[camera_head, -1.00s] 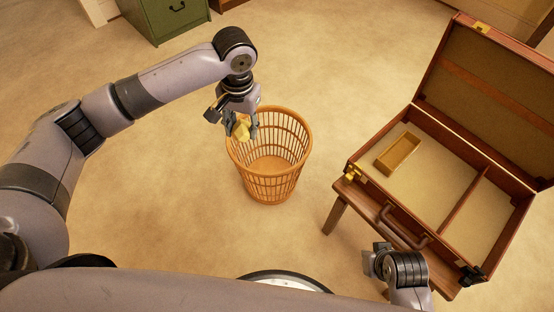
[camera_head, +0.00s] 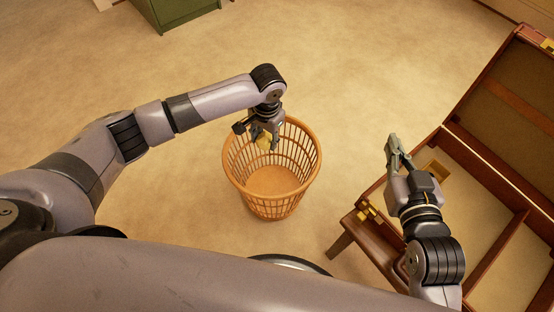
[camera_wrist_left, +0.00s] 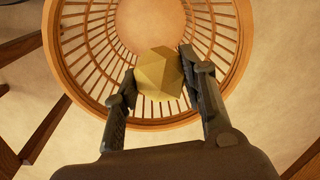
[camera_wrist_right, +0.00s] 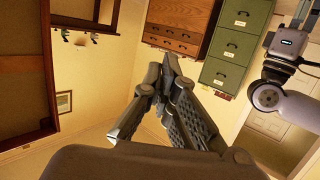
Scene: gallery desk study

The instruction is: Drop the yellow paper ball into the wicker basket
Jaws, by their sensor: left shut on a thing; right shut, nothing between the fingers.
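The yellow paper ball (camera_head: 263,142) is a faceted yellow lump between the fingers of my left gripper (camera_head: 262,140). In the left wrist view the ball (camera_wrist_left: 159,74) sits between both fingertips, with the basket opening behind it. The wicker basket (camera_head: 240,186) is an orange-brown slatted bin standing upright on the floor. My left gripper is shut on the ball over the basket's far part, and the basket looks empty inside. My right gripper (camera_head: 393,148) is shut and empty, raised beside the open case.
A green cabinet (camera_head: 180,10) stands at the back. The carpet around the basket is clear.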

